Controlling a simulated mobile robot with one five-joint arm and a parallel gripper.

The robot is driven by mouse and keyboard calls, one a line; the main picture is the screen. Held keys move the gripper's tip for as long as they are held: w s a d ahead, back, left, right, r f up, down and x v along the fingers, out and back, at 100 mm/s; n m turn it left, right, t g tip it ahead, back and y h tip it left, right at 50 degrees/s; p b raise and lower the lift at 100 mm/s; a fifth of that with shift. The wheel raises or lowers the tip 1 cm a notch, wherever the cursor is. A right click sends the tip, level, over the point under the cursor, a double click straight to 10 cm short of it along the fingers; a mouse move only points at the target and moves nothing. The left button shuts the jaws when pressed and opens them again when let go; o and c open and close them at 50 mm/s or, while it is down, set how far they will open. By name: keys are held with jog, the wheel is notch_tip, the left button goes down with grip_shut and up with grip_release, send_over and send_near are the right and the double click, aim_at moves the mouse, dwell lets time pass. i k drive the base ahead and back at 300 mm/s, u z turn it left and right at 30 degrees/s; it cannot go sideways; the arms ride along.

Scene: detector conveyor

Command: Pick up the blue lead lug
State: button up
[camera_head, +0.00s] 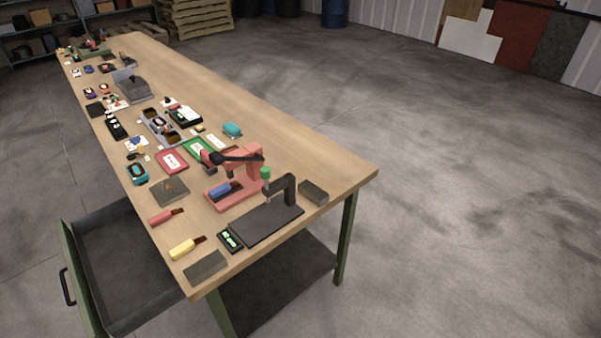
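I cannot single out the blue lead lug with certainty. A blue, rounded piece (219,190) lies on the red base of a bench tool (247,186) near the front of the long wooden table (300,155). Small blue bits (89,69) lie among the clutter at the table's far end, too small to make out. My gripper is not in view.
An open dark drawer (110,262) juts out at the left. The floor right of the table is clear.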

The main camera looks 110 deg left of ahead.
aim_at(223, 189)
jog(key=u, duration=5.4)
jog(key=i, duration=0.1)
jog(key=z, duration=2.25)
jog(key=k, duration=0.25)
jog(key=u, duration=2.05)
jog(key=i, duration=1.65)
jog(key=u, duration=0.3)
